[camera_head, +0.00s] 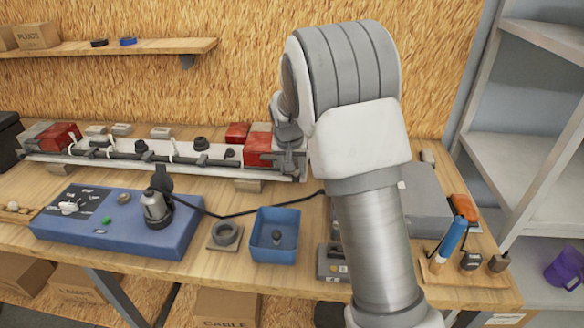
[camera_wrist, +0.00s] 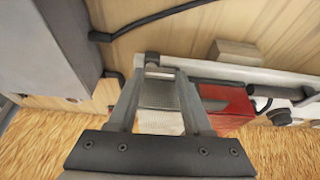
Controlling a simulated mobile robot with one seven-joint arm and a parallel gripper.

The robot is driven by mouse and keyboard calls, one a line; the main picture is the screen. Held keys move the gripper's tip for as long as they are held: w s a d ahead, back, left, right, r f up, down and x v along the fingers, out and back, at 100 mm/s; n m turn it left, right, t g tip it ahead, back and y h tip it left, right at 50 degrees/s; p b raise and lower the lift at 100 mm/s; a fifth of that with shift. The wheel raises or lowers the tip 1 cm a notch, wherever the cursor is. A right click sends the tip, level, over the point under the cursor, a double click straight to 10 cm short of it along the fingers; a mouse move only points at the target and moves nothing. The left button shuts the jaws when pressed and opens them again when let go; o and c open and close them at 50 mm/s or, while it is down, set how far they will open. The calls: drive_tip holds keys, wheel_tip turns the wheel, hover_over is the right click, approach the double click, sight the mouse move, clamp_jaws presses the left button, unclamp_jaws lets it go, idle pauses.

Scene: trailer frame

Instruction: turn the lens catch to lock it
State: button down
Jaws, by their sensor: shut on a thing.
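The trailer light board (camera_head: 130,158) lies along the back of the bench, with a red lens (camera_head: 258,150) at its right end and another (camera_head: 60,136) at its left. My gripper (camera_head: 288,138) is at the board's right end, partly hidden by my arm. In the wrist view, my gripper (camera_wrist: 162,74) is closed around a small part at the lamp's end, which I take for the lens catch (camera_wrist: 152,58); only its grey knob-like top shows. The red lens (camera_wrist: 226,106) is beside the right finger. The catch's exact angle cannot be told.
A blue test box (camera_head: 115,222) with a plug stands in front, its black cable crossing the bench. A blue tray (camera_head: 275,235) and a grey ring (camera_head: 225,235) are near the front edge. A grey box (camera_head: 428,200) stands right of my arm, close by in the wrist view.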

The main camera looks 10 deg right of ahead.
idle(0.4)
drive_tip(key=c, duration=0.6)
unclamp_jaws()
drive_tip(key=shift+r, duration=0.1)
drive_tip(key=v, duration=1.7)
drive_tip(key=shift+r+p, duration=0.2)
drive_tip(key=shift+p, duration=0.15)
drive_tip(key=shift+a, duration=0.1)
